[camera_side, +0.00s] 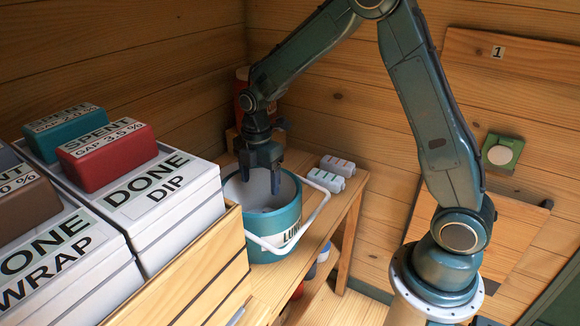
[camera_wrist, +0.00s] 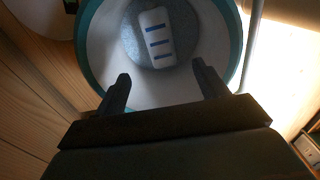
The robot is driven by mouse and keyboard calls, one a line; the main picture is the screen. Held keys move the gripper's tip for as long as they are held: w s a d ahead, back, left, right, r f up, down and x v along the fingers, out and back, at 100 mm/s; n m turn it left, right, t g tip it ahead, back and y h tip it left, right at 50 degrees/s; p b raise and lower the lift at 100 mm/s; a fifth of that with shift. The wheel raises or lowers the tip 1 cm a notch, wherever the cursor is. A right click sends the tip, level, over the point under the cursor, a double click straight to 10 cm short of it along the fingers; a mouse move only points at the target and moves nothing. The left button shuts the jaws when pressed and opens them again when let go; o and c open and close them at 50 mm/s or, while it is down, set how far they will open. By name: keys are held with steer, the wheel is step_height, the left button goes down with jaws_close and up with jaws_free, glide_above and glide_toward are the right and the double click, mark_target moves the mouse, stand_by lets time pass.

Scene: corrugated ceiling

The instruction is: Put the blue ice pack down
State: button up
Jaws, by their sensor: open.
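The ice pack (camera_wrist: 156,38), white with several blue stripes, lies on the grey speckled floor inside a teal bucket. The bucket (camera_side: 284,218) has a white inside, a white handle and a label partly reading "LUN"; its rim also shows in the wrist view (camera_wrist: 235,50). The pack is hidden by the bucket wall in the side view. My gripper (camera_side: 261,182) points down at the bucket's mouth, its fingertips around rim level. In the wrist view my gripper (camera_wrist: 163,72) has its fingers apart with nothing between them, and the pack lies beyond the tips.
Two white packs with coloured marks (camera_side: 331,175) lie on the wooden bench (camera_side: 350,205) right of the bucket. White boxes marked "DONE DIP" (camera_side: 150,195) and "DONE WRAP" (camera_side: 60,250), with coloured "SPENT" blocks (camera_side: 108,152) on top, stand in front left. A red container (camera_side: 241,90) stands behind.

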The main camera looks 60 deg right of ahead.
steer(key=s+a+r+m+t, duration=0.2)
steer(key=s+r+m+t, duration=0.2)
steer(key=s+r+m, duration=1.05)
steer(key=s+r+m+t, duration=0.1)
steer(key=s+r+m, duration=0.2)
steer(key=s, duration=0.7)
steer(key=shift+s+a+r, duration=0.25)
steer(key=shift+a+r, duration=0.05)
steer(key=shift+a, duration=0.15)
